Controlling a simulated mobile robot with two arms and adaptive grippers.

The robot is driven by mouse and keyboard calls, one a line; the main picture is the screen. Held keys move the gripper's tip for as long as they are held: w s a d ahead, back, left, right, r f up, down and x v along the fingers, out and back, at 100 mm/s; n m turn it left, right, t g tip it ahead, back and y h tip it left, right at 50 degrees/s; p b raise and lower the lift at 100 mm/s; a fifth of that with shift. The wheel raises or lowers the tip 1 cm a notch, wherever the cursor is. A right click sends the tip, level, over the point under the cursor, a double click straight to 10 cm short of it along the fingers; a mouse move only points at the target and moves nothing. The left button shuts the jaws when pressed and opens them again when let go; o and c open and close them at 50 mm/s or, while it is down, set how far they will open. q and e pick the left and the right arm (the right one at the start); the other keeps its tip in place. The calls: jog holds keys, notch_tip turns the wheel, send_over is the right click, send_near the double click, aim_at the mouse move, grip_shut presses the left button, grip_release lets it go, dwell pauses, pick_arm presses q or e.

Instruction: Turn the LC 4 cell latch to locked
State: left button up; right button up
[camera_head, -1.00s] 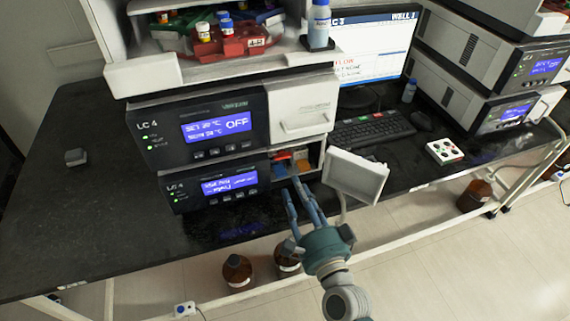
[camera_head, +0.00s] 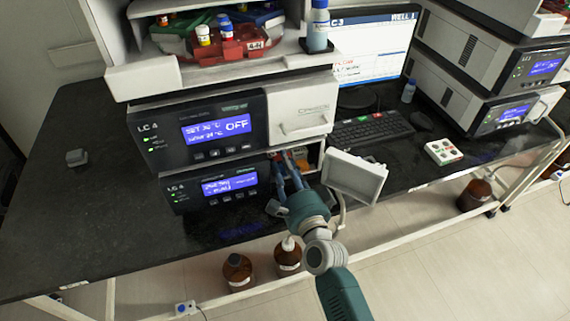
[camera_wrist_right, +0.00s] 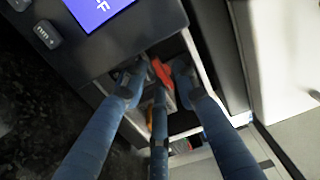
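The lower LC 4 unit (camera_head: 190,190) has a small compartment (camera_head: 312,155) at its right, with its white door (camera_head: 355,177) swung open. A red latch-like part (camera_wrist_right: 162,72) shows inside the compartment in the right wrist view. My right gripper (camera_head: 287,162) reaches into the opening; it also shows in the wrist view (camera_wrist_right: 160,75). Its blue fingers are spread around the red part, with gaps visible between them. Whether a finger touches the part is unclear. The latch's exact position is mostly hidden by the fingers in the head view. My left gripper is not in view.
The upper LC 4 unit (camera_head: 190,128), with its white panel (camera_head: 301,110), sits directly above the opening. A keyboard (camera_head: 372,130) and a small white box with dark round spots (camera_head: 444,152) lie to the right. Brown bottles (camera_head: 238,271) stand below the bench edge. The bench's left side is largely clear.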

grip_shut()
jog(key=shift+n, duration=0.4)
jog(key=n+p, duration=0.2)
jog(key=shift+d+r+n, duration=0.1)
jog(key=shift+n, duration=0.3)
jog(key=n+p, duration=0.2)
jog(key=n, duration=0.2)
jog(key=shift+n, duration=0.3)
jog(key=n+p, duration=0.1)
jog(key=n, duration=0.4)
jog(key=shift+d+p, duration=0.1)
jog(key=shift+p, duration=0.3)
jog(key=n, duration=0.4)
jog(key=shift+n+p, duration=0.3)
jog(key=shift+p, duration=0.1)
